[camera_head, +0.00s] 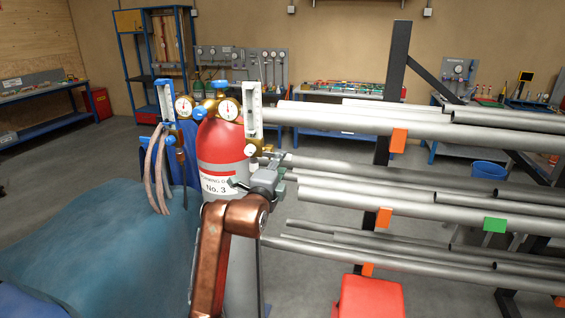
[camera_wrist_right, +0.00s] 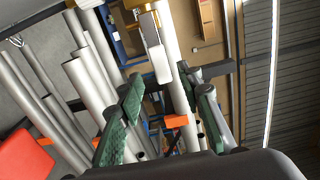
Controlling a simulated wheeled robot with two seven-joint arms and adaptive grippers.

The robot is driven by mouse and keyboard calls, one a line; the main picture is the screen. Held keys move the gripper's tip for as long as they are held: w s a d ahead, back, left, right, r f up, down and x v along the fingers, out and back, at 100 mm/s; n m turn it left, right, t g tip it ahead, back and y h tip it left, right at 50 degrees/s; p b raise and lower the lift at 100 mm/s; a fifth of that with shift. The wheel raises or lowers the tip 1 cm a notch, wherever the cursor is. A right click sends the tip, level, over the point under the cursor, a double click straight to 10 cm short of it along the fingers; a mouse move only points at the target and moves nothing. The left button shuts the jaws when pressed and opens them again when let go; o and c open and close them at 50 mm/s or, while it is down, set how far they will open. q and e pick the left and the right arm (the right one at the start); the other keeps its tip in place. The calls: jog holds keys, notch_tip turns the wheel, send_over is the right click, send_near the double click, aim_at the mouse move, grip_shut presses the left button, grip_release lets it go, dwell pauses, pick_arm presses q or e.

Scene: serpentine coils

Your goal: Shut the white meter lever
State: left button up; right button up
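A clear upright meter (camera_head: 253,112) stands on brass fittings at the right of a red gas cylinder (camera_head: 220,150). A small white piece, apparently the white lever (camera_head: 252,151), sits at its lower end. In the right wrist view a white block, apparently the same lever (camera_wrist_right: 160,64), hangs from a brass fitting ahead of the fingertips. My right gripper (camera_head: 256,170) is just below the meter in the head view. In the right wrist view it (camera_wrist_right: 165,88) is open, its green-padded fingers apart with nothing held between them. My left gripper is not in view.
Racked grey pipes (camera_head: 400,190) with orange clips lie right of my right gripper. A second meter (camera_head: 166,100) and hoses (camera_head: 156,175) are left of the cylinder. A red box (camera_head: 370,296) and blue-green cover (camera_head: 90,250) are in front. Floor at far left is clear.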

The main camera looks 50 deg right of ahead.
jog(key=v, duration=0.9)
jog(key=shift+a, duration=0.15)
